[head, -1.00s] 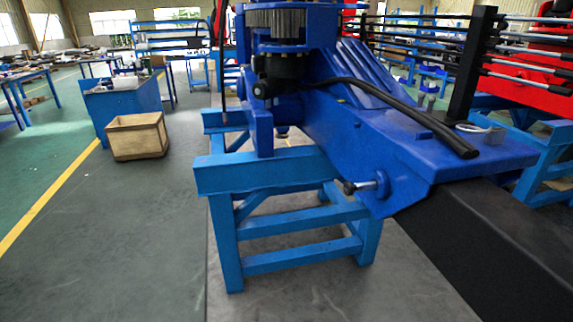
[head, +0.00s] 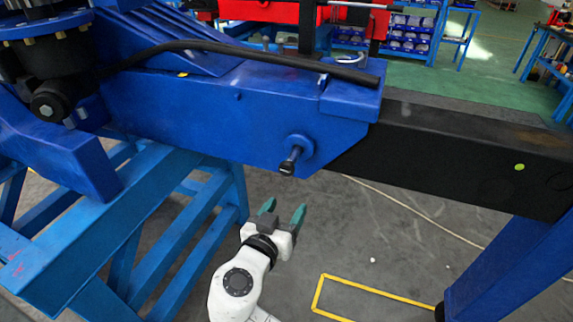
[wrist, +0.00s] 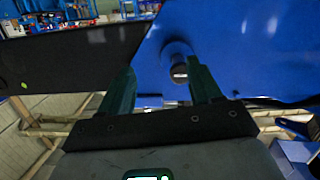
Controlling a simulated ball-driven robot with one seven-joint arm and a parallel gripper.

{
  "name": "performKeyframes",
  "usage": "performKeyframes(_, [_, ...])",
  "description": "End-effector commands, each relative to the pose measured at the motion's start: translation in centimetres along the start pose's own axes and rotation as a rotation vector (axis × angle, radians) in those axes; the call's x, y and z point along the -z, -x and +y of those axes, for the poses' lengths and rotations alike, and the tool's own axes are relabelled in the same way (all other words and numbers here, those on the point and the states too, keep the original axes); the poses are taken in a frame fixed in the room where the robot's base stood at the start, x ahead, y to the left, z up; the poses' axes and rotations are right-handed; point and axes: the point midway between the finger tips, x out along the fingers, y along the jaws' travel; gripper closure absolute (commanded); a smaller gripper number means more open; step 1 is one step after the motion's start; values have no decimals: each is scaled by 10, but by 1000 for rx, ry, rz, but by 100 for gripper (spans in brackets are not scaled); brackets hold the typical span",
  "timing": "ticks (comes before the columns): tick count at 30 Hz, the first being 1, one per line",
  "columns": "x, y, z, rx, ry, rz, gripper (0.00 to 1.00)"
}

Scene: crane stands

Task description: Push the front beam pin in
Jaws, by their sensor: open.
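The front beam pin (head: 288,165) sticks out of a round boss on the side of the blue beam (head: 215,110), near its front end. It has a dark knob at its outer end. My gripper (head: 284,208) is below the pin in the head view, with its two green fingers open, empty and pointing up toward the beam. In the wrist view the pin (wrist: 179,70) shows between the open fingers, closer to the right one. I cannot tell whether they touch it.
A black inner beam (head: 450,155) runs right from the blue beam. A blue stand (head: 200,235) is at left, and a blue post (head: 515,265) at right.

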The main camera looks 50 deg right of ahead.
Motion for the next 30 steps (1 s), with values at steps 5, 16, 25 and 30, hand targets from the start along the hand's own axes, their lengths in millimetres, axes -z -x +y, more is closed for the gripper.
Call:
performKeyframes(5, [32, 13, -19, 9, -93, 146, 37])
performKeyframes(16, [47, -29, -20, 7, -108, 167, 37])
performKeyframes(25, [53, -76, -20, 8, -107, 166, 37])
performKeyframes(30, [54, -88, -21, 11, -107, 166, 37])
